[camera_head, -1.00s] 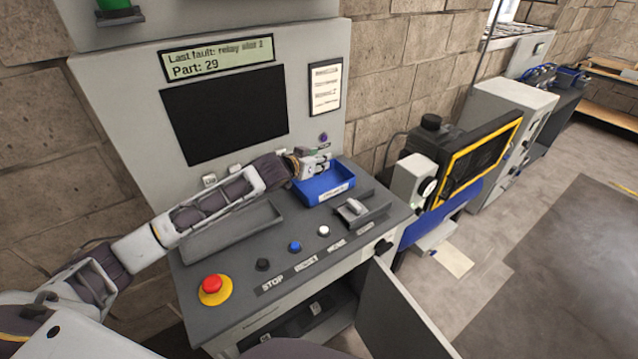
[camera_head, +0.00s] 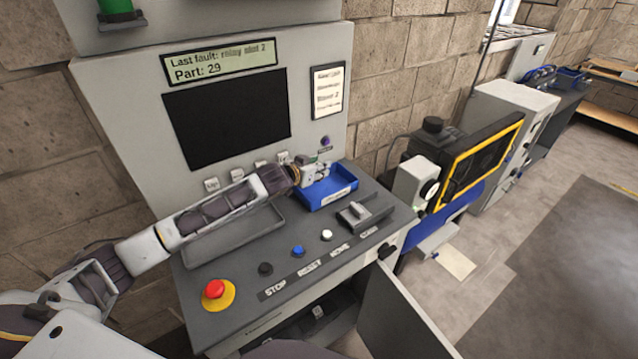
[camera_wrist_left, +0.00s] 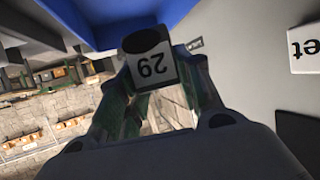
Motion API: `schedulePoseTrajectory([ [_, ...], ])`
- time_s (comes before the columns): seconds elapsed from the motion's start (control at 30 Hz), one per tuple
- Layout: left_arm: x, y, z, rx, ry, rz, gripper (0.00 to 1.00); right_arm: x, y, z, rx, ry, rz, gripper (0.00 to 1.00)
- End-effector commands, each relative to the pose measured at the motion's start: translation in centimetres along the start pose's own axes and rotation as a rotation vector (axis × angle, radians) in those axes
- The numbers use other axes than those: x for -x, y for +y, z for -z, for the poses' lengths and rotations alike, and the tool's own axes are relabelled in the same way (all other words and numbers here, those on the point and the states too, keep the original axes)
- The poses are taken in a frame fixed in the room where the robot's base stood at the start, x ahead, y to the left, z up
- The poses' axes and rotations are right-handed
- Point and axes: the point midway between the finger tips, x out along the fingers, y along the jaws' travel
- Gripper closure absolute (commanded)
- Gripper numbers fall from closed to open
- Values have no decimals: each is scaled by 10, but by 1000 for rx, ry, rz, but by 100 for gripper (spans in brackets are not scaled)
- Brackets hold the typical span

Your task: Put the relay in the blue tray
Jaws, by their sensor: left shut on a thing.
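My left gripper (camera_head: 320,172) is over the blue tray (camera_head: 344,196), at its back left part in the head view. It is shut on the relay (camera_wrist_left: 150,65), a dark part with a white label reading 29, upside down in the left wrist view. The left gripper (camera_wrist_left: 160,82) has its fingers on both sides of the relay. In the head view the relay is too small to make out clearly. A blue surface of the tray (camera_wrist_left: 185,12) crosses the top of the wrist view. I cannot tell whether the relay touches the tray. My right gripper is not in view.
The tray sits on a grey console (camera_head: 235,285) with a red stop button (camera_head: 214,289), a blue button (camera_head: 298,251) and a white button (camera_head: 327,235). An empty grey recessed tray (camera_head: 235,238) lies left of the blue one. A dark screen (camera_head: 226,119) stands behind.

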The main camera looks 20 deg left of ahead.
Motion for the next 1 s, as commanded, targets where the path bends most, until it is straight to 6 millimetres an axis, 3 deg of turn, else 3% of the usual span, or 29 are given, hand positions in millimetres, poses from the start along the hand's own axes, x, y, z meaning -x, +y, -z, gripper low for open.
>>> schedulePoseTrajectory([
  [0.2, -9, 1, -22, 1, 0, -1, 89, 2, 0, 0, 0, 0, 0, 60],
  [0.67, -12, 0, -28, 1, 1, 0, 89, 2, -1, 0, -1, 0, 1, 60],
  [1.0, -23, 1, -57, 1, 0, -1, 89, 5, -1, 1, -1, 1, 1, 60],
])
